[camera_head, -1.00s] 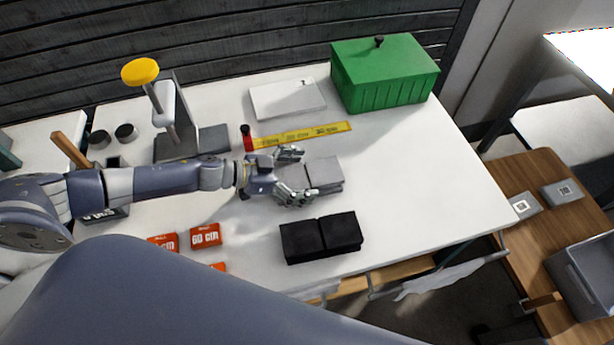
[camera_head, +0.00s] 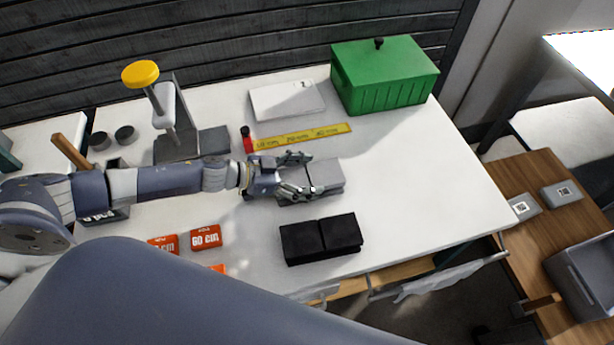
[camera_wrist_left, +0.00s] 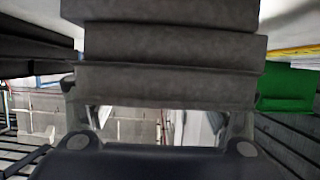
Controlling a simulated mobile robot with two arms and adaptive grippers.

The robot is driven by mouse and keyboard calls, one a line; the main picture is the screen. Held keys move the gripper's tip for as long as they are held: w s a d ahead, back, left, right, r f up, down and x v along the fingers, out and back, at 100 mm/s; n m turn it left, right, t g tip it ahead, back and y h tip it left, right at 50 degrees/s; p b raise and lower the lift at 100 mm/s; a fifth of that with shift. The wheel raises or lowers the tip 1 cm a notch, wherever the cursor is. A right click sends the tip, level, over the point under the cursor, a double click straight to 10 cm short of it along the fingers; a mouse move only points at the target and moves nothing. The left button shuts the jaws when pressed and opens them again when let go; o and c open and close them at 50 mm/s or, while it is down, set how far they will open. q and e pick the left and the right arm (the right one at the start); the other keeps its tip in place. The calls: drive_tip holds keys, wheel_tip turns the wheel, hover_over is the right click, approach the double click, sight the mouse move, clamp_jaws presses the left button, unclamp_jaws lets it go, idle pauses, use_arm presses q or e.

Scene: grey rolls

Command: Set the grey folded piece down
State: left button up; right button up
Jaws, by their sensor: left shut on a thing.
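The grey folded piece (camera_head: 326,174) is at the middle of the white table (camera_head: 420,190), a flat stack with a crease across its top. My left gripper (camera_head: 302,175) reaches it from the left and is shut on its left part, one finger on the far side and one on the near side. In the left wrist view the grey folded piece (camera_wrist_left: 170,45) fills the upper middle as thick layers between the fingers. I cannot tell whether it touches the table or is slightly above it. My right gripper is not in view.
A black folded piece (camera_head: 321,238) lies just in front. A yellow ruler (camera_head: 300,137) and a red bottle (camera_head: 247,140) lie behind, with a white slab (camera_head: 287,99) and green box (camera_head: 384,75) farther back. Orange boxes (camera_head: 206,237) sit front left. The table's right side is clear.

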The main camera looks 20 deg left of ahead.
sight(307, 176)
use_arm(q)
wheel_tip(307, 176, up, 10)
drive_tip(key=shift+w+f+p, duration=0.1)
drive_tip(key=shift+p, duration=0.6)
